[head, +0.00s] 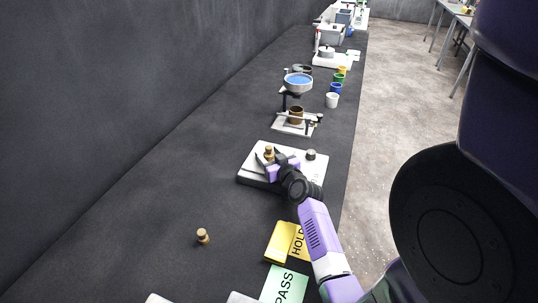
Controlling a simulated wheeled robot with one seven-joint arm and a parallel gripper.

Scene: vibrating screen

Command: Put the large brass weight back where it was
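One brass weight (269,151) with a knob top shows at the grey-white flat device (251,176) in the middle of the bench. A second brass weight (203,237) stands upright alone on the dark bench at the lower left. I cannot tell for sure which of the two is the large one. My gripper (270,158) is over the flat device, its dark fingers by the first weight, seemingly one on each side. Whether the fingers touch it is too small to see, and the weight's lower part is partly hidden.
A dark knob (311,155) is on the device's right side. A stand with a blue-filled bowl (298,83) and several small coloured cups (336,88) are beyond. A yellow HOLD card (281,242) and a green PASS card (285,285) lie nearer.

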